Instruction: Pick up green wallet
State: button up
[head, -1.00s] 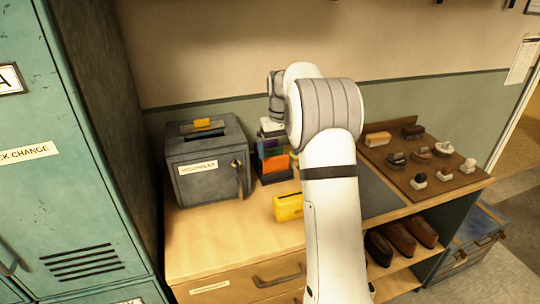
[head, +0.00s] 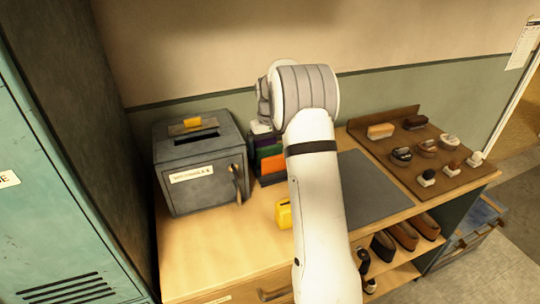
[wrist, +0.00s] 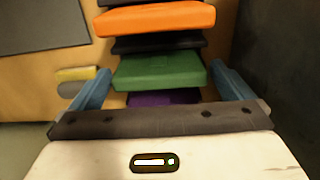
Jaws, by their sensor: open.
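The green wallet (wrist: 160,70) lies among several wallets in a rack, between an orange wallet (wrist: 155,18) with a black one under it and a purple one (wrist: 163,97) in the wrist view. In the head view a small part of the green wallet (head: 268,151) shows left of my arm. My gripper (wrist: 160,68) is open, its blue fingers on either side of the green wallet in the wrist view. I cannot tell whether they touch it. My gripper is hidden behind my arm in the head view.
A grey lock box (head: 203,170) with a key stands left of the rack. A yellow object (head: 283,214) sits on the wooden bench (head: 215,245) in front. A board of brushes (head: 425,160) and a dark mat (head: 370,190) lie right. Lockers stand at the left.

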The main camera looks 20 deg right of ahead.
jog(key=shift+f, duration=0.95)
jog(key=c, duration=0.8)
jog(key=shift+r, duration=0.1)
